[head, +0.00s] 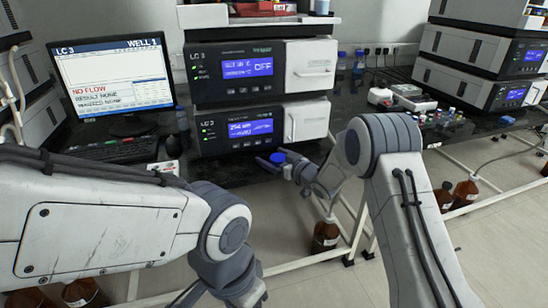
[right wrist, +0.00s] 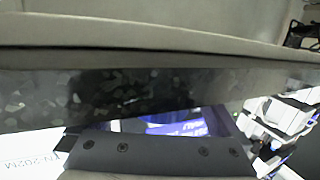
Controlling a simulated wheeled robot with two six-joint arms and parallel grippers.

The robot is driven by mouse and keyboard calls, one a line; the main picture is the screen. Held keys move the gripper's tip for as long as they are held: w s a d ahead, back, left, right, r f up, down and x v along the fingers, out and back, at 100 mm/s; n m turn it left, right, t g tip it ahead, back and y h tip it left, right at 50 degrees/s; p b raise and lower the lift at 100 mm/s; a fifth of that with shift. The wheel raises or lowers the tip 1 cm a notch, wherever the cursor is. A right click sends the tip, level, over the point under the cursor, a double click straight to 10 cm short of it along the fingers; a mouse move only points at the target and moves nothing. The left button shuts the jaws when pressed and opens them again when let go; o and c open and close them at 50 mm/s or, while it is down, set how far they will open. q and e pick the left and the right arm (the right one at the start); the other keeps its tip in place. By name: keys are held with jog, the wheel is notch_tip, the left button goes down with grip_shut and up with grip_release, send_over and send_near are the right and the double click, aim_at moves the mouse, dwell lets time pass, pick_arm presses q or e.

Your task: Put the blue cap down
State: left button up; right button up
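A small blue cap (head: 278,157) shows in the head view at the tips of my right gripper (head: 274,162), in front of the lower LC 3 unit. The gripper looks shut on the cap and holds it near the front edge of the black bench. The fingers are small and partly hidden by the cap and wrist. In the right wrist view the fingertips and the cap cannot be made out clearly. My left arm runs down to the bottom of the head view, and its gripper is out of the frame.
Two stacked LC 3 units (head: 262,72) stand behind the gripper. A monitor (head: 112,75) and a keyboard (head: 118,149) are to the left. A white device (head: 411,98) and small vials stand on the bench to the right. Brown bottles (head: 325,235) stand below the bench.

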jog(key=shift+r, duration=0.25)
jog(key=p+v, duration=0.1)
jog(key=v, duration=1.1)
jog(key=s+a+r+m+g+h, duration=0.1)
jog(key=s+a+g+h, duration=0.25)
jog(key=s+h, duration=0.4)
jog(key=s+d+g+h, duration=0.1)
jog(key=s+g, duration=0.8)
jog(key=s, duration=2.4)
jog(key=shift+d+r+h, duration=0.35)
jog(key=shift+d+r, duration=0.1)
jog(key=shift+d, duration=0.2)
notch_tip(320, 180, up, 21)
jog(key=p, duration=2)
jog(key=shift+p, duration=0.4)
